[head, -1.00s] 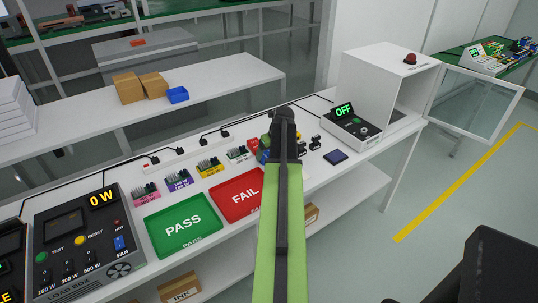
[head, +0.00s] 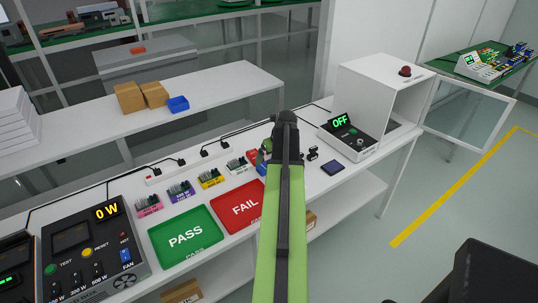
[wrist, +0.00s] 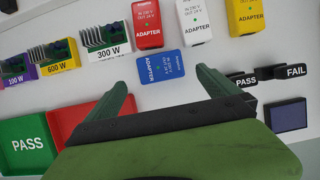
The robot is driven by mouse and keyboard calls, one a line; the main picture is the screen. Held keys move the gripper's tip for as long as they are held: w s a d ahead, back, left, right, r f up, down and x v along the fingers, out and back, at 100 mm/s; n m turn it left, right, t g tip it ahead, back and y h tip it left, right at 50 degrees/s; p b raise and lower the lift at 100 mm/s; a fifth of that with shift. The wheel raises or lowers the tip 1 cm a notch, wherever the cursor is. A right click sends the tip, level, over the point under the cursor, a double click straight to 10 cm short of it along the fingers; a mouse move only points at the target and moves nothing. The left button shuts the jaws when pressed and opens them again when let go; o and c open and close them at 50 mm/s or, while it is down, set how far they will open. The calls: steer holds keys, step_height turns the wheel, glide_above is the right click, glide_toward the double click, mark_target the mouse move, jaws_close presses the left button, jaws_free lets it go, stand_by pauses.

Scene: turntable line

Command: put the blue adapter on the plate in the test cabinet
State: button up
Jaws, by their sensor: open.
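The blue adapter (wrist: 160,66) lies label up on the white bench, between and just beyond the fingertips of my open gripper (wrist: 163,78) in the wrist view. No grip on it shows. In the head view my arm covers most of it; a bit of blue (head: 262,168) shows beside the arm. The white test cabinet (head: 369,90) stands at the bench's right end, its glass door (head: 468,118) swung open to the right. The plate inside cannot be made out clearly.
Red (wrist: 148,24), white (wrist: 194,22) and yellow (wrist: 245,16) adapters lie beyond the blue one. PASS (wrist: 244,79) and FAIL (wrist: 289,71) stamps and a dark blue pad (wrist: 286,116) are at right. Green PASS (head: 186,236) and red FAIL (head: 238,206) trays are at left.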

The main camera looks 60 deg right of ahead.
steer(key=d+p+v, duration=0.1)
steer(key=p+v, duration=0.3)
steer(key=v, duration=0.2)
steer(key=shift+a, duration=0.45)
steer(key=w+a+n+g+y, duration=0.1)
steer(key=w+a+n, duration=0.45)
steer(key=a, duration=0.35)
steer(key=w+a+f+n, duration=0.1)
steer(key=w+a+n, duration=0.4)
steer(key=a, duration=0.4)
steer(key=w+a+n+g+y, duration=0.1)
steer(key=w+a+n, duration=0.4)
steer(key=a, duration=0.4)
steer(key=a+n, duration=0.8)
steer(key=a, duration=0.3)
steer(key=s+a+n+g, duration=0.1)
steer(key=a+n, duration=0.7)
steer(key=a, duration=0.3)
steer(key=a+n+g, duration=0.1)
steer(key=a+n, duration=0.8)
steer(key=a, duration=0.2)
steer(key=shift+s+f, duration=0.4)
